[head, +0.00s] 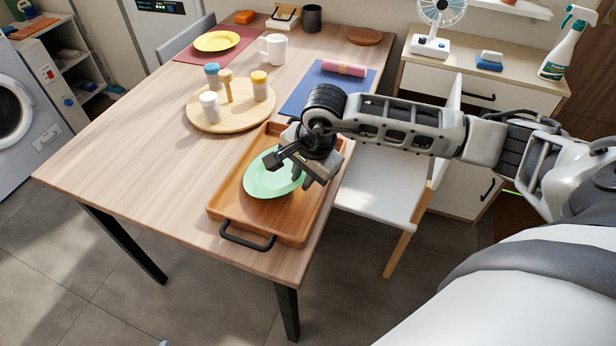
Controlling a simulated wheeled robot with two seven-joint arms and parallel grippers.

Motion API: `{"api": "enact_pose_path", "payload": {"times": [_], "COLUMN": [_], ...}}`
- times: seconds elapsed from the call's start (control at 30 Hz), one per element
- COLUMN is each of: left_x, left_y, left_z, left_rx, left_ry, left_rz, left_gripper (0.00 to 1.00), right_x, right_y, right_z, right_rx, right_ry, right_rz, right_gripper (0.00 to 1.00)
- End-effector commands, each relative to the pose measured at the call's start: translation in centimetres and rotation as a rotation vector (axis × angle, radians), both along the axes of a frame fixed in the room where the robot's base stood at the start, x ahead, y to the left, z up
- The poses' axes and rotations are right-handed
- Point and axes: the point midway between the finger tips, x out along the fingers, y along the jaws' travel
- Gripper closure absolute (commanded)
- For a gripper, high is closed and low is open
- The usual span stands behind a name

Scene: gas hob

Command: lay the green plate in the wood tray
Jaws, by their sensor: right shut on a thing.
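The green plate (264,181) is over the floor of the wood tray (230,210) and looks nearly level. I cannot tell whether it touches the tray floor. The tray is brown with dark handles and sits at the near right end of the table. My right gripper (288,166) is shut on the plate's right rim, and its fingers hide part of that rim. The far part of the tray is partly hidden behind my right arm. My left gripper is not in view.
A round board (218,121) with several shakers stands just behind the tray. A blue mat (308,92) with a pink roll (344,68) lies beyond it. A white mug (275,49) and a yellow plate (216,41) are farther back.

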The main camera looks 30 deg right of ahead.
Motion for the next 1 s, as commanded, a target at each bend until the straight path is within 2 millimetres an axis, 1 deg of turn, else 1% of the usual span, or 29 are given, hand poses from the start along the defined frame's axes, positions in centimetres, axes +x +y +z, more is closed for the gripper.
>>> {"api": "enact_pose_path", "payload": {"times": [0.03,0.3,0.33,0.4,0.77,0.87,0.97,1.0], "left_x": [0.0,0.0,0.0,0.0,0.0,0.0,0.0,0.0], "left_y": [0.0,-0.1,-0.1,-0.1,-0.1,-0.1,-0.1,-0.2], "left_z": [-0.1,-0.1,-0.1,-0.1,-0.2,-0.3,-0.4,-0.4], "left_rx": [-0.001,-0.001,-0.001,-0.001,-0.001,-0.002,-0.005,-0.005], "left_ry": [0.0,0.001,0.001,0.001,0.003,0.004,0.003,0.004], "left_rz": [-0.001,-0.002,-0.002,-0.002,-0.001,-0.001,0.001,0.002], "left_gripper": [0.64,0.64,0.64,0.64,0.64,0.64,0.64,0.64], "right_x": [-0.3,-0.2,-0.2,-0.2,0.0,-0.1,-0.6,-0.7], "right_y": [0.1,0.1,0.1,0.1,0.0,0.0,-0.2,-0.3], "right_z": [-0.5,-0.4,-0.4,-0.4,0.2,1.2,2.8,3.8], "right_rx": [-0.003,-0.003,-0.003,-0.003,-0.001,0.0,-0.002,-0.002], "right_ry": [0.012,0.012,0.012,0.011,0.002,-0.002,-0.003,-0.004], "right_rz": [0.0,0.0,0.0,0.0,-0.001,0.0,0.0,0.0], "right_gripper": [1.0,1.0,0.76,0.59,0.59,0.59,0.59,0.59]}}
